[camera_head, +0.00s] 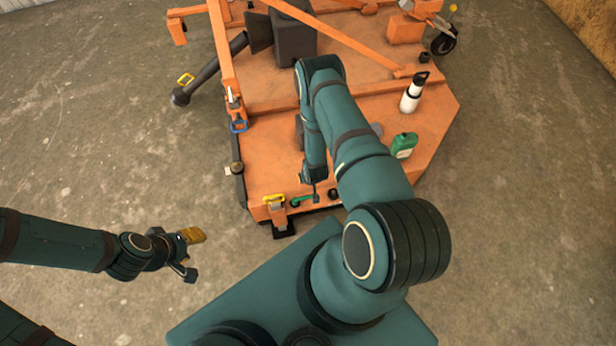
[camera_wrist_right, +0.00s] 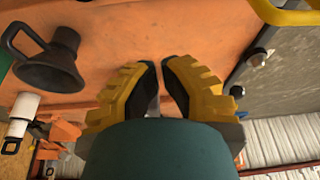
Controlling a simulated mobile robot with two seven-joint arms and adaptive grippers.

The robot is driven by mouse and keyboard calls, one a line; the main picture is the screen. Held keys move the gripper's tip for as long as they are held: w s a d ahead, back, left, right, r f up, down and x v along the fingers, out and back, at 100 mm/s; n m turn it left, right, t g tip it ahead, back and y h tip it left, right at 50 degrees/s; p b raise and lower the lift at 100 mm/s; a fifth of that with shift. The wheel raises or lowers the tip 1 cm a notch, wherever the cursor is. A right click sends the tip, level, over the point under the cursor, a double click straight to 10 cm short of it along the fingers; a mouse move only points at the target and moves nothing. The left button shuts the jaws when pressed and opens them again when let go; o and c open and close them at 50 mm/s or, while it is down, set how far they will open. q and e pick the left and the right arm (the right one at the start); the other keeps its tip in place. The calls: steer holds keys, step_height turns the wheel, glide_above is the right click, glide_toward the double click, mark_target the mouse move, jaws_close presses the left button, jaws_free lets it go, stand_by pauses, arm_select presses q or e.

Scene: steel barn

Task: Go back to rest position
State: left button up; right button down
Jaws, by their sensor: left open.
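My left gripper (camera_head: 196,255) is on the left in the head view, above the bare floor. Its fingers are spread and nothing is between them; one yellow finger pad shows. My right arm reaches over the orange mower deck (camera_head: 270,150) and bends back down. The right hand is mostly hidden there by its own arm. In the right wrist view, the yellow fingers of my right gripper (camera_wrist_right: 161,65) have their tips close together, with a narrow gap, over an orange surface. I cannot tell whether it is open or shut.
On the deck stand a white bottle (camera_head: 412,95) with a black top and a green container (camera_head: 403,145). A green-handled tool (camera_head: 301,200) and a yellow-handled clamp (camera_head: 274,201) are at the near edge. A black cone-shaped object (camera_wrist_right: 48,65) shows in the wrist view. The left floor is clear.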

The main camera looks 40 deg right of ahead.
steer(key=shift+s+r, duration=0.1)
steer(key=shift+r, duration=0.1)
stand_by(0.5)
steer(key=s+a+r+n+g+y, duration=0.1)
steer(key=s+a+r, duration=0.3)
steer(key=a+r, duration=0.7)
steer(key=s+a+r+n+g+y, duration=0.1)
steer(key=s+a+r+y, duration=0.3)
steer(key=a+r, duration=0.7)
step_height(320, 180, up, 6)
steer(key=shift+f, duration=0.2)
